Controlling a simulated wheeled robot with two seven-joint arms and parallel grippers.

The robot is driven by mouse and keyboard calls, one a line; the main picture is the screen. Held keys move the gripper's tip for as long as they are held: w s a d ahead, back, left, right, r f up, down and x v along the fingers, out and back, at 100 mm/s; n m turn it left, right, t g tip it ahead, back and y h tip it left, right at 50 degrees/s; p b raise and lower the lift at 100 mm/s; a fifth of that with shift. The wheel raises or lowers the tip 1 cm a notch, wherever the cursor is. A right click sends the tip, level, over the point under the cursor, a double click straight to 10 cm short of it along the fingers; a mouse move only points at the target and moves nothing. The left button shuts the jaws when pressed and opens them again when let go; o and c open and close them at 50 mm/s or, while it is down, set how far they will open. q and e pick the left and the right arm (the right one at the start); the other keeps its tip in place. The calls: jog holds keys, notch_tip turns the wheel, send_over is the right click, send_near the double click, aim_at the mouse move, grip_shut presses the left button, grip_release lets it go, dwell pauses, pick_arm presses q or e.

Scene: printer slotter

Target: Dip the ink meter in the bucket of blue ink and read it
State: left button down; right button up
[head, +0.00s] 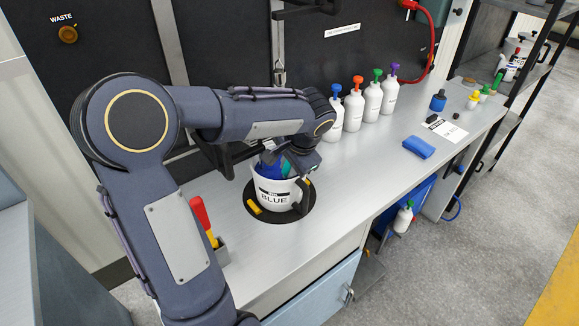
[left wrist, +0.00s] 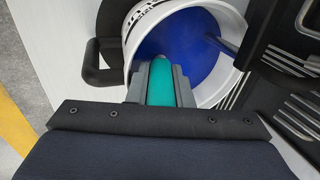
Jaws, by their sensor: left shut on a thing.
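The white bucket (head: 272,195) labelled BLUE stands on a dark round pad on the bench, upright, with a dark handle at its right side. It also shows in the left wrist view (left wrist: 128,22). Deep blue ink (left wrist: 185,32) fills its inside. My left gripper (left wrist: 160,76) is over the bucket's rim, shut on a teal, rounded body that appears to be the ink meter (left wrist: 160,92). The meter's far end points into the bucket; its tip and any readout are hidden. My right gripper is not in view.
A yellow piece (head: 254,207) lies on the pad's left. A red-handled tool (head: 201,213) stands in a grey holder to the left. Several white bottles with coloured tops line the back. A blue cloth-like item (head: 418,147) lies on the right; bench room between is clear.

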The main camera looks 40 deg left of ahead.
pick_arm(q)
jog(key=shift+w+r+p, duration=0.1)
jog(key=shift+r+p, duration=0.5)
jog(key=shift+p, duration=0.7)
jog(key=shift+r+p, duration=0.6)
jog(key=shift+r, duration=0.3)
jog(key=shift+r+p, duration=2.6)
jog(key=shift+r, duration=0.8)
jog(key=shift+f, duration=0.1)
